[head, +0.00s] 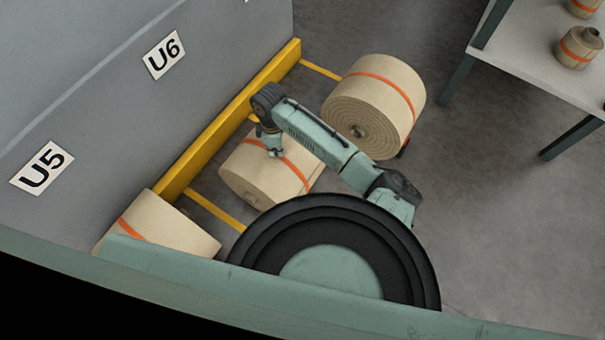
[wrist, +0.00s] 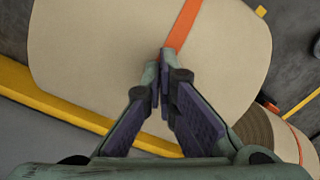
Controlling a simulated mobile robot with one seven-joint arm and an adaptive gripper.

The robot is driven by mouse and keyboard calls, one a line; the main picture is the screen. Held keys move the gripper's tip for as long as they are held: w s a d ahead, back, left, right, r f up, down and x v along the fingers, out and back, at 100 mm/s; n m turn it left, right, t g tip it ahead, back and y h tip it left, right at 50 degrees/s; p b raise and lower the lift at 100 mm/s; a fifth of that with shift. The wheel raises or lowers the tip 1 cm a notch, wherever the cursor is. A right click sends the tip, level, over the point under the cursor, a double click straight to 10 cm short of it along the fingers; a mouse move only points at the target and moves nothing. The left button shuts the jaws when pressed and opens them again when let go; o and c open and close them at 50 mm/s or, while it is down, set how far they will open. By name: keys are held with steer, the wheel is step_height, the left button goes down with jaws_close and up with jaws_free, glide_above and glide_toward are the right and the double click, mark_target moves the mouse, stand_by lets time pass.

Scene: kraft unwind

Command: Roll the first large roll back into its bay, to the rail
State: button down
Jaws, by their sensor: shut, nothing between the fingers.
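A large kraft paper roll (head: 245,175) with an orange band lies on its side below my gripper, beside the yellow rail (head: 225,125). It fills much of the wrist view (wrist: 110,40), where the rail (wrist: 50,100) runs close along its edge; I cannot tell if they touch. My gripper (head: 273,152) is shut and empty, fingers pointing down at the roll's upper side near the band. In the wrist view its fingertips (wrist: 166,65) overlap the roll; contact is unclear. Another large roll (head: 385,85) lies to the right, out from the rail.
A third roll (head: 165,225) lies by the rail near the U5 sign (head: 42,168). The U6 sign (head: 163,55) is on the grey wall. Yellow floor lines (head: 215,210) mark the bays. A table (head: 540,55) with small rolls stands at right. Open floor lies below it.

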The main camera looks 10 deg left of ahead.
steer(key=shift+w+a, duration=0.35)
steer(key=shift+a, duration=0.55)
steer(key=shift+w+a, duration=0.3)
steer(key=shift+a, duration=0.6)
steer(key=shift+w+a, duration=0.35)
steer(key=shift+a, duration=0.55)
steer(key=shift+w+a+f+b, duration=0.1)
steer(key=shift+w+a+b, duration=0.15)
steer(key=shift+a, duration=0.5)
steer(key=shift+w+a+b, duration=0.25)
steer(key=shift+a, duration=0.45)
steer(key=shift+w+a+f+b, duration=0.1)
steer(key=shift+w+a+b, duration=0.15)
steer(key=shift+a, duration=0.6)
